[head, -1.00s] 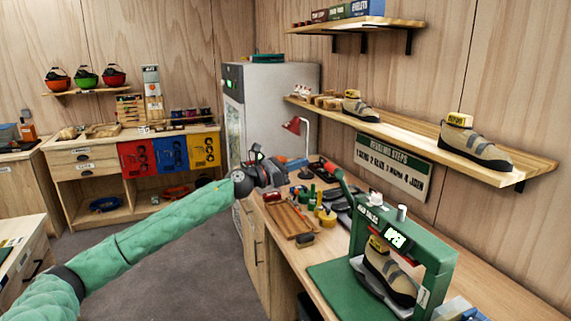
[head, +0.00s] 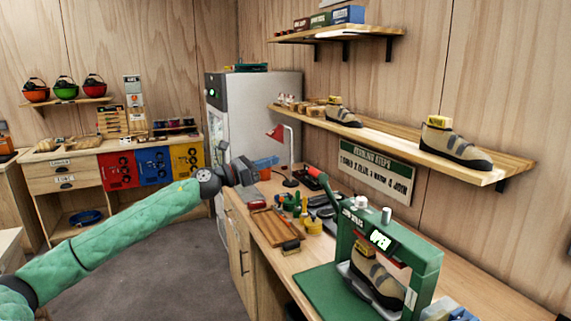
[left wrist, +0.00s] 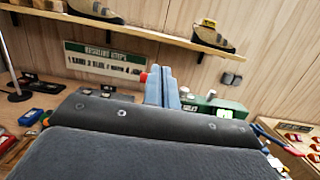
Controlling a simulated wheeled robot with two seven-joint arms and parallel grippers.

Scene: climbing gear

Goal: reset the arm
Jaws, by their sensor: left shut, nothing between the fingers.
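My left arm comes in from the left of the head view in a green quilted sleeve. My left gripper (head: 247,170) is above the back part of the workbench, near the fridge-like cabinet, and holds nothing. In the left wrist view its two blue-grey fingers (left wrist: 161,87) are together, pointing toward the wall. My right gripper is in neither view.
The workbench (head: 318,262) carries a wooden tray (head: 275,227), small tools, a red lamp (head: 281,137) and a green press (head: 425,256) with a shoe in it. A shelf (head: 400,145) with shoes runs along the right wall. Grey floor (head: 165,270) is open at left.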

